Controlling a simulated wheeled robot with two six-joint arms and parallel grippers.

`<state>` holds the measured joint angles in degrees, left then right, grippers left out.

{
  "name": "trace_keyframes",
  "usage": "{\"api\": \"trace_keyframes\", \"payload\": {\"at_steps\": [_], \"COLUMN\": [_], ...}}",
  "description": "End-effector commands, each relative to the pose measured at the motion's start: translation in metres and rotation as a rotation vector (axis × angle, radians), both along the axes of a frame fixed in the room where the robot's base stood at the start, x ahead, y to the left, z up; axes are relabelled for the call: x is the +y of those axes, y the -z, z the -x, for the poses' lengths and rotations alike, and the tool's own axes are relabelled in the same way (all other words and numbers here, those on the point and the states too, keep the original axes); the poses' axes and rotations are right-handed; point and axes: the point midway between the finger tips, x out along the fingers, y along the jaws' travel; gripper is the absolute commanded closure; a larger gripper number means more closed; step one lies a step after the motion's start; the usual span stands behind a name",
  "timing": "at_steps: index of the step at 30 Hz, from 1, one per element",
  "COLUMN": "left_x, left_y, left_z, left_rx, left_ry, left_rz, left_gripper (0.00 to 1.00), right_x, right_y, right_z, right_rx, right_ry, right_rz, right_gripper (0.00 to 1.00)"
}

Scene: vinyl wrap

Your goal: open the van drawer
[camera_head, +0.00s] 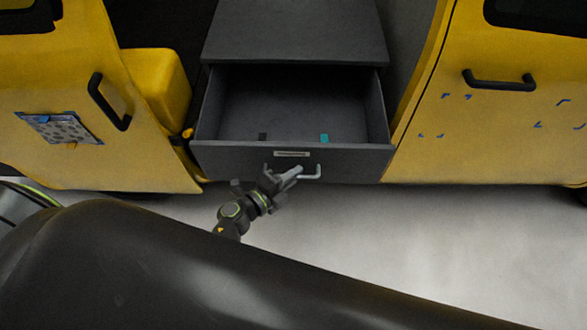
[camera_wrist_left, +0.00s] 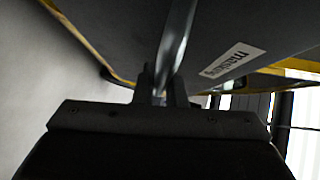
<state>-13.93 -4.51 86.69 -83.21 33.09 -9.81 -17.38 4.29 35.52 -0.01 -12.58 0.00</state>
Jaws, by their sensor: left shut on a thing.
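The grey van drawer (camera_head: 225,151) stands pulled out between the yellow van doors, and its inside shows from above. A small teal item (camera_head: 324,138) and a small dark item (camera_head: 262,136) lie inside near the front panel. The metal handle (camera_head: 316,172) sits on the drawer front below a label (camera_head: 291,154). My left gripper (camera_head: 287,176) is shut on the handle at its left part. In the left wrist view the handle bar (camera_wrist_left: 176,45) runs between the fingers (camera_wrist_left: 162,88), beside the label (camera_wrist_left: 232,60). My right gripper is not in view.
A yellow door with a black handle (camera_head: 109,102) and a patterned sheet (camera_head: 60,128) is at the left. Another yellow door (camera_head: 470,125) with blue corner marks is at the right. The grey floor (camera_head: 420,240) in front is clear.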

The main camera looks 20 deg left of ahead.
Motion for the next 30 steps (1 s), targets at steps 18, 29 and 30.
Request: {"api": "trace_keyframes", "payload": {"at_steps": [18,29,30], "left_x": [0.0,0.012,0.015], "left_y": [0.0,-0.001,-0.003], "left_z": [0.0,0.019,0.026], "left_rx": [0.0,0.003,0.003], "left_ry": [0.0,-0.001,-0.001], "left_rz": [0.0,-0.003,-0.004], "left_gripper": [0.8,0.8,0.8], "right_x": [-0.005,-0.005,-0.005], "right_y": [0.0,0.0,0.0], "right_z": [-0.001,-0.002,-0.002], "right_rx": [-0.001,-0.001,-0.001], "right_ry": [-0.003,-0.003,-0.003], "right_rz": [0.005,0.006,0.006], "right_gripper": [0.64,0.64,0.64]}}
